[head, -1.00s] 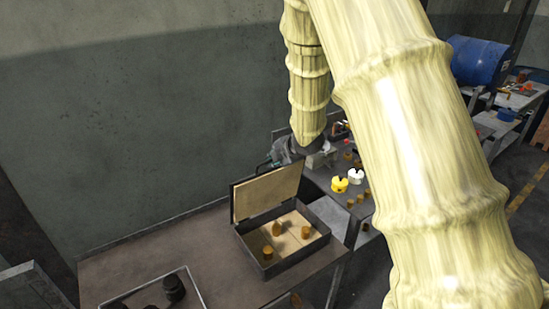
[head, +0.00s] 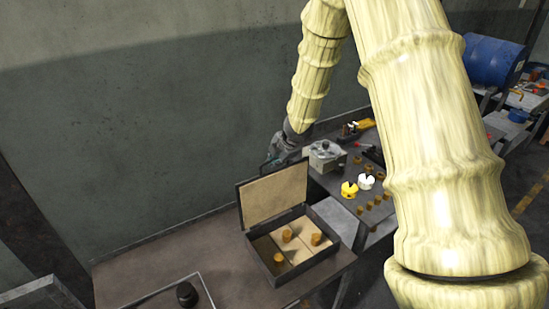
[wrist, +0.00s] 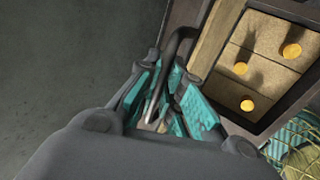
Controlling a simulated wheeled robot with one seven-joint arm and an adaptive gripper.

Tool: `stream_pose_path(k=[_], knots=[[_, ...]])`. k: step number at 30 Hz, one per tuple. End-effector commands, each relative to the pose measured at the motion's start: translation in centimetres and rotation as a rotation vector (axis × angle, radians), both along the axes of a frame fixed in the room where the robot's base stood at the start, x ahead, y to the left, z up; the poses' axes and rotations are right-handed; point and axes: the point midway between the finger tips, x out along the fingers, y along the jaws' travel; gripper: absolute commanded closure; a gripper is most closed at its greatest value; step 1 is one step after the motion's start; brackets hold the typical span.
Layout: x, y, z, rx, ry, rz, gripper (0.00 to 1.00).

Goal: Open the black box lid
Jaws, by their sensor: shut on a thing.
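The black box (head: 299,277) sits on the brown bench with its lid (head: 272,194) standing up along the back edge, its tan inside facing the camera. Several tan compartments and orange-brown pegs show inside; the box (wrist: 272,135) also shows at the right of the wrist view. My gripper (head: 270,161) is behind the lid near its top edge, partly hidden by it. In the wrist view, my gripper's teal-padded fingers (wrist: 162,105) are closed around a dark curved bar (wrist: 178,48), which looks like the lid's handle.
The grey wall is close behind the bench (head: 165,255). A tray with a dark knob (head: 187,293) is at front left. A side table to the right holds a grey metal block (head: 325,156), yellow (head: 349,189) and white (head: 366,182) parts and several small pegs.

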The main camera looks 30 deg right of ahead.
Motion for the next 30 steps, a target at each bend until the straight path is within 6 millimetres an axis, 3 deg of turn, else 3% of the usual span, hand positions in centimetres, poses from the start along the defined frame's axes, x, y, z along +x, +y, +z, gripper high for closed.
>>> stream_pose_path(k=[16, 17, 20, 30], knots=[[-0.59, -0.24, -0.65, 0.006, 0.014, -0.007, 1.0], [-0.61, -0.25, -0.64, 0.006, 0.014, -0.007, 0.86], [-0.56, -0.36, -0.54, 0.005, 0.013, -0.008, 0.69], [-0.39, -0.55, -0.19, 0.002, 0.009, -0.009, 0.69]])
